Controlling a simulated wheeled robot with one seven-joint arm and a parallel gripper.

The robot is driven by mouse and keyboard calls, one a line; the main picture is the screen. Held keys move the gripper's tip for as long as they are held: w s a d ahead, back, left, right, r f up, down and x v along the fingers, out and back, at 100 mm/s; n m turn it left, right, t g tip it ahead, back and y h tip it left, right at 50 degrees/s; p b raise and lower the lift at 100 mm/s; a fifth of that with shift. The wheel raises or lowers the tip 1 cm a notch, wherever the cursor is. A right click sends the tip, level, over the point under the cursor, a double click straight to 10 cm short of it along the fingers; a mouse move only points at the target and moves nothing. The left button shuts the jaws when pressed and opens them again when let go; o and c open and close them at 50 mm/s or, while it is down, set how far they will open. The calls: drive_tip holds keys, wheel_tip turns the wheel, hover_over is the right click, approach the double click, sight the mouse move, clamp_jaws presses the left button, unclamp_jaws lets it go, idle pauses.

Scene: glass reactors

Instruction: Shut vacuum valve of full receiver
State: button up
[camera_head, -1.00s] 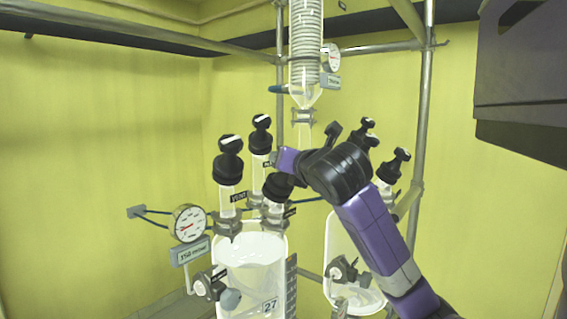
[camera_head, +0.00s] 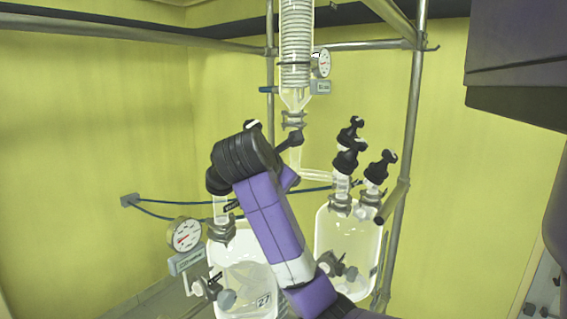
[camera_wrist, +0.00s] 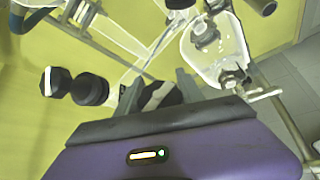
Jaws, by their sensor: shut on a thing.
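My gripper (camera_wrist: 158,84) shows in the wrist view with one finger on each side of a black valve knob with a white stripe (camera_wrist: 160,97), and it is shut on that knob. In the head view my arm hides the gripper and the knob. The left glass receiver (camera_head: 226,262), tagged 27, holds pale liquid in its lower part. The right glass receiver (camera_head: 345,240) shows little or no liquid. Another striped black knob (camera_head: 252,125) peeks out behind my arm. I cannot read which valve the held knob belongs to.
Several black knobs (camera_head: 347,157) stand over the right receiver. Two more knobs (camera_wrist: 90,89) lie left of my fingers in the wrist view. A round gauge (camera_head: 184,235) sits left of the left receiver. A glass condenser (camera_head: 296,45) and metal posts (camera_head: 402,150) stand close behind.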

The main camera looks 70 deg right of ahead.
drive_tip(key=m+g+y, duration=0.2)
drive_tip(key=m, duration=0.1)
drive_tip(key=m+g+y, duration=0.1)
drive_tip(key=g, duration=0.1)
drive_tip(key=shift+s+a+f+m, duration=0.3)
drive_tip(key=shift+s+a+f, duration=0.05)
drive_tip(key=shift+s, duration=0.05)
drive_tip(key=m+g+y, duration=0.2)
drive_tip(key=m+y, duration=0.1)
drive_tip(key=a+m+y, duration=0.1)
drive_tip(key=shift+s+f+g+y, duration=0.25)
drive_tip(key=shift+s+g+y, duration=0.05)
drive_tip(key=shift+s+g, duration=0.1)
drive_tip(key=m+y, duration=0.2)
drive_tip(key=a+m+y, duration=0.1)
drive_tip(key=m+y, duration=0.2)
drive_tip(key=shift+s+a+f+y, duration=0.1)
drive_tip(key=shift+a+y, duration=0.05)
drive_tip(key=shift+y, duration=0.15)
drive_tip(key=shift+a+m+t+y, duration=0.2)
drive_tip(key=shift+a+m+y, duration=0.05)
drive_tip(key=shift+m+y, duration=0.65)
drive_tip(key=shift+a+m+t+y, duration=0.25)
drive_tip(key=shift+m+y, duration=0.45)
drive_tip(key=shift+y, duration=0.3)
drive_tip(key=shift+a+m+y, duration=0.1)
drive_tip(key=shift+m+y, duration=0.2)
drive_tip(key=shift+a+m+t+y, duration=0.15)
drive_tip(key=shift+m+t+y, duration=0.2)
drive_tip(key=shift+m+y, duration=0.05)
